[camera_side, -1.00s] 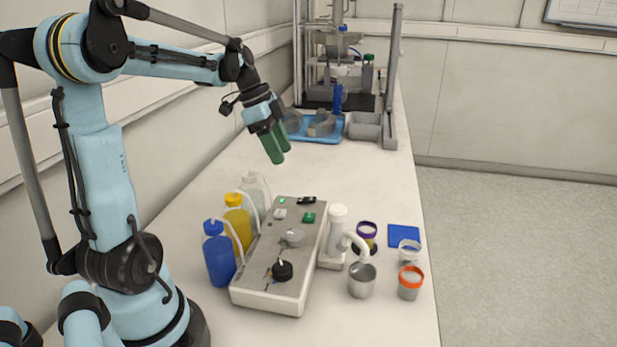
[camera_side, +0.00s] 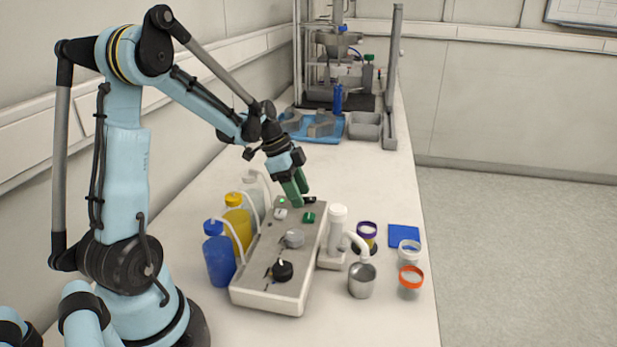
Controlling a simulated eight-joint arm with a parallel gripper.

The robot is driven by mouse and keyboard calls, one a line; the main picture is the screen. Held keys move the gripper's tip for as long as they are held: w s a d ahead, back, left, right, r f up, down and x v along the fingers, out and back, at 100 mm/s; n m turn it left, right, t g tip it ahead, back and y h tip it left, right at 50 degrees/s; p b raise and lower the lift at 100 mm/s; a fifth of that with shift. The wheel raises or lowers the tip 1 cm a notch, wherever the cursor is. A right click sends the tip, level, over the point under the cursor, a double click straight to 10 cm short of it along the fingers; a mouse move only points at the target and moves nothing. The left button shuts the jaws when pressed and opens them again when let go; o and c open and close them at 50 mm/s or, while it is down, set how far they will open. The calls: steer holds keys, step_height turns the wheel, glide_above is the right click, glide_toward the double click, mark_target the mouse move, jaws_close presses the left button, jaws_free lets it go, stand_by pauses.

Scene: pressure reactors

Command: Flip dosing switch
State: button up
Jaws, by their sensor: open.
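The dosing unit (camera_side: 263,258) is a light box with a grey top panel on the bench. Its top carries a black knob (camera_side: 282,271), a grey knob (camera_side: 294,239), a green button or switch (camera_side: 308,218), a white switch (camera_side: 281,214) and a small green light (camera_side: 282,200). A black switch (camera_side: 310,199) sits at the far end of the panel. My gripper (camera_side: 300,203) has green fingers, open and empty, pointing down just above the far end of the panel, close to the black switch. The fingers partly hide that area, and I cannot tell whether they touch it.
A white spout (camera_side: 338,235) and a metal cup (camera_side: 362,281) stand to the right, with several small jars. The bench beyond is clear up to a blue tray (camera_side: 322,138).

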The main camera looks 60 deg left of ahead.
steer(key=shift+f, duration=0.15)
jaws_close()
steer(key=shift+w+d+r+g+y, duration=0.1)
steer(key=shift+w+d+g+y, duration=0.1)
steer(key=shift+g+y, duration=0.3)
steer(key=shift+w+d+r+g+y, duration=0.1)
steer(key=shift+w+d+g+y, duration=0.05)
steer(key=shift+g+y, duration=0.35)
steer(key=shift+w+d+r+g+y, duration=0.1)
steer(key=shift+w+d+g+y, duration=0.05)
steer(key=shift+g+y, duration=0.65)
jaws_free()
